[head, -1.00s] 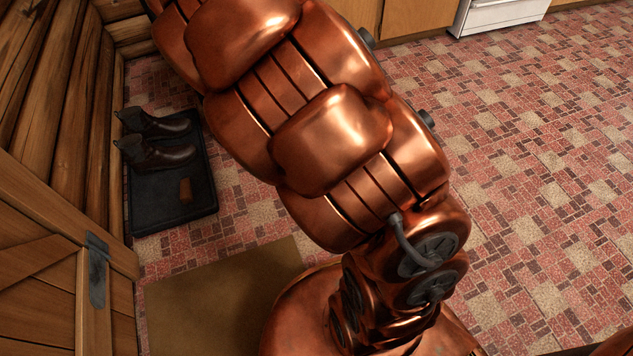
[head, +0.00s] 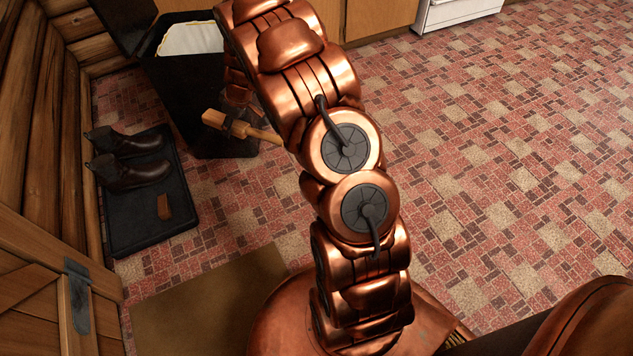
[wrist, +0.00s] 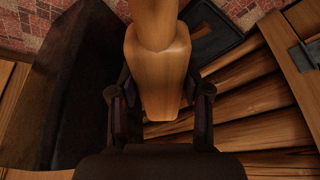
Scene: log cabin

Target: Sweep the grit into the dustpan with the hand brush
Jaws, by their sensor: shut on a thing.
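My gripper (head: 238,127) is shut on a pale wooden piece, taken to be the hand brush (head: 214,119), in front of a dark bin. The brush's wood sticks out on both sides of the fingers. In the wrist view the brush (wrist: 160,75) stands between the two dark fingers of my gripper (wrist: 160,100); its bristles cannot be made out. I can see no dustpan and no grit that I can tell apart from the speckled floor. My arm hides part of the floor.
The dark bin (head: 190,110) stands open with a white liner (head: 190,38). A black tray (head: 125,225) by the log wall holds dark boots (head: 135,172) and a small brown block (head: 164,206). A mat (head: 205,310) lies near the wooden door (head: 40,285). The tiled floor at right is clear.

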